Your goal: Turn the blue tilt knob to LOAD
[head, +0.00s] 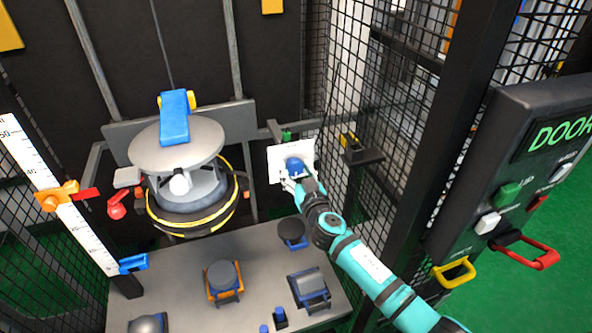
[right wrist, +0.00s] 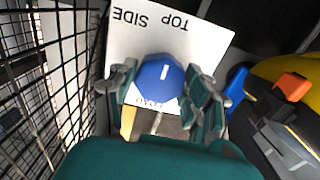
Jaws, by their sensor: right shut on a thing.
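The blue tilt knob (head: 295,166) sits on a white label plate (head: 273,160) to the right of the drop chamber. It also shows in the right wrist view (right wrist: 160,82), where the plate (right wrist: 205,45) reads TOP, SIDE and LOAD upside down. A short white line on the knob's face is in its upper half there, on the side of TOP and away from LOAD. My right gripper (head: 292,181) has its fingers on either side of the knob and is shut on it. My left gripper is not in view.
The round chamber (head: 188,211) with a grey lid (head: 175,148) and blue clamp stands left of the knob. A grey table (head: 255,250) below carries several small objects. Black mesh (head: 345,75) stands close on the right, with the DOOR panel (head: 510,140) beyond.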

